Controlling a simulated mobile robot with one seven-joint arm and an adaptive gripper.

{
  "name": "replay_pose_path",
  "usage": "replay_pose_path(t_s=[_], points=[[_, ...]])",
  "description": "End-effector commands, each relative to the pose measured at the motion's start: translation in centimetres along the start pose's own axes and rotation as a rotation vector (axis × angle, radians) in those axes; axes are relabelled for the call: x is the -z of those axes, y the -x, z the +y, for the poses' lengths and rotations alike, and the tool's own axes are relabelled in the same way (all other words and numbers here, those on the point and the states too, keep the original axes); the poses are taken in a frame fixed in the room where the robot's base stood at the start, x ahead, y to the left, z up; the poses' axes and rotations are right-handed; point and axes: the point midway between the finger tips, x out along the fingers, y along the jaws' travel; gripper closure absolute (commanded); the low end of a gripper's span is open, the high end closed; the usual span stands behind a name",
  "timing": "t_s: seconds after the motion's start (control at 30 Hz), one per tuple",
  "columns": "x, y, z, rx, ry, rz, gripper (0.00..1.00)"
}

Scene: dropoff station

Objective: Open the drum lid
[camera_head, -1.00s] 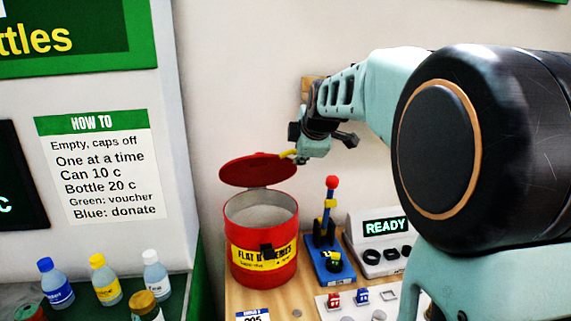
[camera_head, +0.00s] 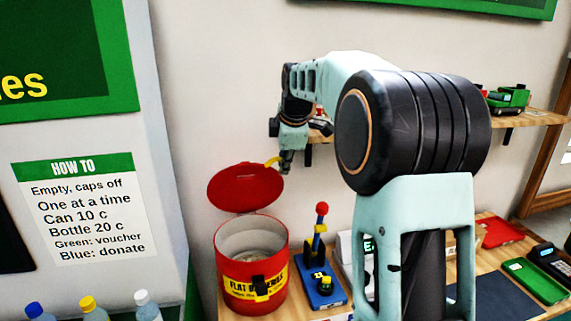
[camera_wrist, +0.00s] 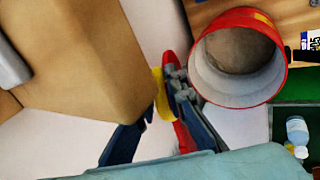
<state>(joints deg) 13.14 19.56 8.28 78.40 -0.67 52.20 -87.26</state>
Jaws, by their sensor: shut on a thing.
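The red drum (camera_head: 252,285) with a yellow "FLAT" label stands upright on the wooden bench, and its open mouth shows a pale inside. Its red lid (camera_head: 245,188) is swung up and tilted back above the rear of the rim. My gripper (camera_head: 280,162) is at the lid's upper right edge, shut on the yellow lid tab (camera_head: 272,161). In the wrist view the yellow tab (camera_wrist: 162,95) sits between the fingers, with the lid (camera_wrist: 184,136) seen edge-on. The drum's mouth (camera_wrist: 238,55) is at the upper right there.
A blue stand (camera_head: 320,283) with a red-topped lever is right of the drum. A wall shelf (camera_head: 530,117) holds a green toy vehicle. In the wrist view a brown box-like shape (camera_wrist: 95,60) is close to the gripper. Several bottles (camera_head: 90,308) stand at lower left.

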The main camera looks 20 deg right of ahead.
Motion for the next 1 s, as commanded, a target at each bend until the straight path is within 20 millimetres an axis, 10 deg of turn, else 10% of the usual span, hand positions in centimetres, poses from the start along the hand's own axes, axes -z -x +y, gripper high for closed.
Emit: replay_pose_path(t_s=[1.0], points=[[0.4, -0.7, 3.4, 0.164, -0.002, -0.022, 1.00]])
